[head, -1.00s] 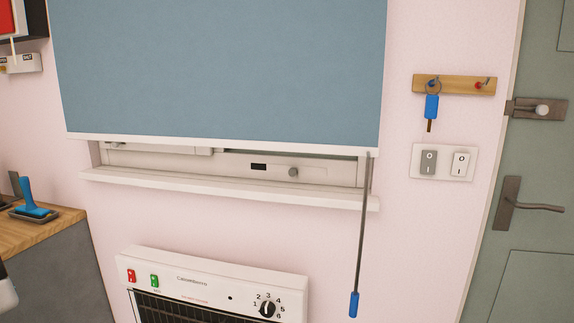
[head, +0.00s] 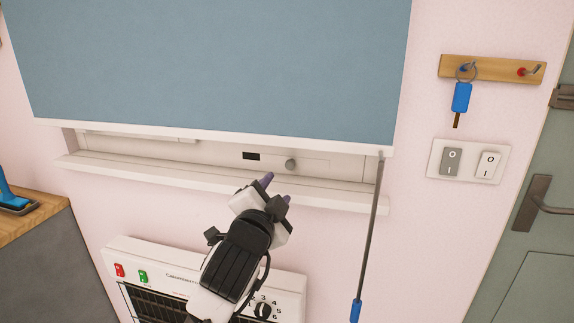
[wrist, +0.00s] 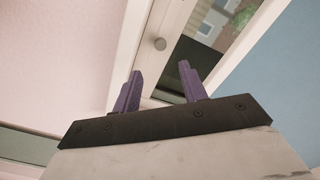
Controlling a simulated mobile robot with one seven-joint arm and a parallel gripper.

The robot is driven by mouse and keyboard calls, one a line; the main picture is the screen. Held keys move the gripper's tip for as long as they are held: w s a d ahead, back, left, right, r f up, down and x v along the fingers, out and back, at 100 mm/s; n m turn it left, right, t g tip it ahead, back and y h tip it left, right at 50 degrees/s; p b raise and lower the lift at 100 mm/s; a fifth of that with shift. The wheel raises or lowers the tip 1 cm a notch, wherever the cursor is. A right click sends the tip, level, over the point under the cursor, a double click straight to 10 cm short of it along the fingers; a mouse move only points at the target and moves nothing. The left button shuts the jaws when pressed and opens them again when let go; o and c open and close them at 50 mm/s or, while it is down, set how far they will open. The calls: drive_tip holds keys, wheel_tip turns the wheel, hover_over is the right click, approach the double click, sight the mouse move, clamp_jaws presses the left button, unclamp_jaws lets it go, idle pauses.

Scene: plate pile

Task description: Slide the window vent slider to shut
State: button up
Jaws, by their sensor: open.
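The vent slider's round grey knob (head: 290,164) sits on the pale strip of the window frame (head: 335,168), below the blue blind. A dark slot (head: 251,156) shows to the left of the knob. My gripper (head: 277,190) is open and empty, just below and in front of the sill, a little below the knob. In the wrist view the knob (wrist: 160,44) lies ahead of my open purple fingers (wrist: 158,82), apart from them. A dark opening (wrist: 188,65) shows beside the knob there.
The blue blind (head: 215,65) covers the window above. Its rod (head: 370,235) hangs at the right. The sill (head: 140,170) juts out below the frame. A heater (head: 125,250) stands under it. Light switches (head: 468,160) and a key hook board (head: 490,69) are on the right wall.

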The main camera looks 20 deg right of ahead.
sight(289, 166)
drive_tip(key=p+x, duration=0.2)
drive_tip(key=x, duration=0.8)
drive_tip(key=shift+w+d+p, duration=0.25)
drive_tip(key=shift+w+p, duration=0.05)
drive_tip(key=shift+p, duration=0.1)
clamp_jaws()
drive_tip(key=shift+a, duration=0.1)
